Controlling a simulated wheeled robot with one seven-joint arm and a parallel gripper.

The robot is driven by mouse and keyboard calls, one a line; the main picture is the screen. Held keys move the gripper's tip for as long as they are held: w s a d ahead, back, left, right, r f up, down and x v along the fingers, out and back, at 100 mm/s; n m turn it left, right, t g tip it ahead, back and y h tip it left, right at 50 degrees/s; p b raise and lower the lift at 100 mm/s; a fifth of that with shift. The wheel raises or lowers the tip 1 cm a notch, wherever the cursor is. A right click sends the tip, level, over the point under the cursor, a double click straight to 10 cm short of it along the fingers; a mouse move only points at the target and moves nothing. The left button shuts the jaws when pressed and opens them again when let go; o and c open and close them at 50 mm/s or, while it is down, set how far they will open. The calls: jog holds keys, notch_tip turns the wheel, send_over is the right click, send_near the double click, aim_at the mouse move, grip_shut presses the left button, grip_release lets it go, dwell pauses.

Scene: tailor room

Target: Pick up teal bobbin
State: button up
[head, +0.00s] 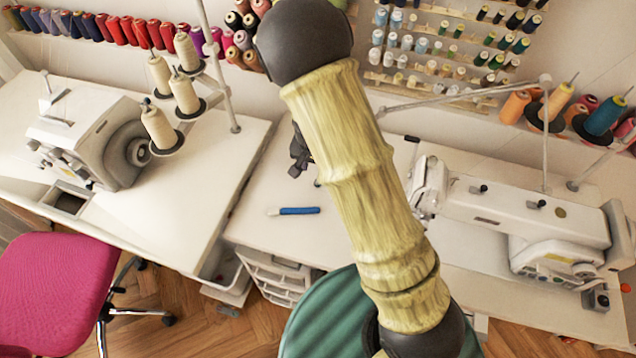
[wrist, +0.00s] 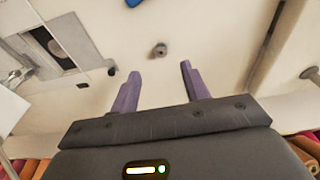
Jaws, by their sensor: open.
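A teal thread cone or bobbin (head: 603,117) stands on a dark round holder at the far right of the head view, behind the right sewing machine. I cannot tell whether it is the task's bobbin. My gripper (wrist: 160,70) is open in the wrist view, its two purple fingers apart with nothing between them. In the head view a dark part of it (head: 299,152) shows over the middle table, mostly hidden behind my arm. A small grey round thing (wrist: 160,50) lies on the pale surface beyond the fingertips; its colour does not look teal.
A blue pen-like tool (head: 299,211) lies on the middle table (head: 262,236). A serger (head: 90,135) with cream cones (head: 158,126) stands left, a sewing machine (head: 525,220) right. Thread racks line the wall. A pink chair (head: 52,290) is at the lower left.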

jog(key=shift+w+d+f, duration=0.1)
jog(key=shift+w+f, duration=0.05)
jog(key=shift+f, duration=0.7)
jog(key=shift+w+f, duration=0.1)
jog(key=shift+f, duration=0.75)
jog(key=shift+w+d+f, duration=0.1)
jog(key=shift+w+f, duration=0.1)
jog(key=shift+f, duration=0.65)
jog(key=shift+w+f, duration=0.2)
jog(key=shift+f, duration=0.65)
jog(key=shift+w+d+f, duration=0.1)
jog(key=shift+w+f, duration=0.1)
jog(key=shift+f, duration=0.65)
grip_shut()
jog(key=shift+r, duration=0.15)
notch_tip(320, 180, up, 10)
